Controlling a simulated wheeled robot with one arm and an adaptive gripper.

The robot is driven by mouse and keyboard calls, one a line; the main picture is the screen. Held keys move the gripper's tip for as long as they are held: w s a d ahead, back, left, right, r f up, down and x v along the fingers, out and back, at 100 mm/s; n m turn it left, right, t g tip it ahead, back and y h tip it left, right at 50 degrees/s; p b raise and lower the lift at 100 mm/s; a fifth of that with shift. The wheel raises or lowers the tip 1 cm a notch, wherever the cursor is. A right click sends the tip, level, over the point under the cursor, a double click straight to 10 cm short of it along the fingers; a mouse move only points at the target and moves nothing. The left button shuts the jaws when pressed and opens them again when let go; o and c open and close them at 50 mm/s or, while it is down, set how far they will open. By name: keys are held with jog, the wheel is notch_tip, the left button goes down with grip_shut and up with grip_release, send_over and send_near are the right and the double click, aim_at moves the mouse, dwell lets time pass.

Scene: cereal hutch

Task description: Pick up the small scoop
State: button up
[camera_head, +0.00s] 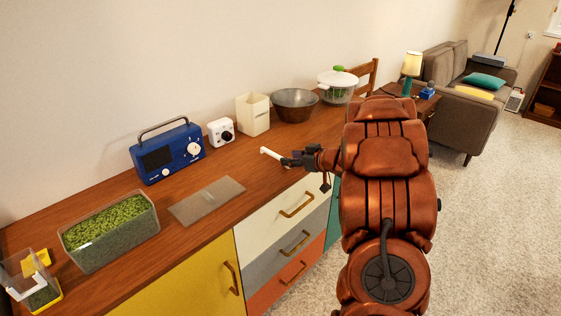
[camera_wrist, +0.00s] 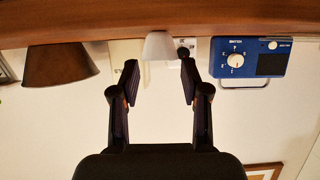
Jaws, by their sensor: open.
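A small white object, which looks like the scoop (camera_head: 270,153), is by the tip of my gripper (camera_head: 291,161) over the wooden counter in the head view. In the wrist view, which is upside down, a pale rounded shape, likely the same scoop (camera_wrist: 158,46), shows between and beyond the fingertips of my gripper (camera_wrist: 157,80). The two dark fingers are spread apart with a clear gap. I cannot tell whether either finger touches the scoop. Its far part is hidden in the wrist view.
Behind stand a blue radio (camera_head: 167,153), a white camera (camera_head: 221,132), a cream canister (camera_head: 253,114), a dark bowl (camera_head: 295,105) and a white pot (camera_head: 338,86). A grey mat (camera_head: 207,201), a green-filled tub (camera_head: 109,231) and a clear bin (camera_head: 33,280) lie left.

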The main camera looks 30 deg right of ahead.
aim_at(280, 157)
jog(key=shift+x, duration=2.95)
jog(key=shift+c, duration=0.2)
jog(key=c, duration=0.8)
grip_shut()
jog(key=shift+r, duration=0.1)
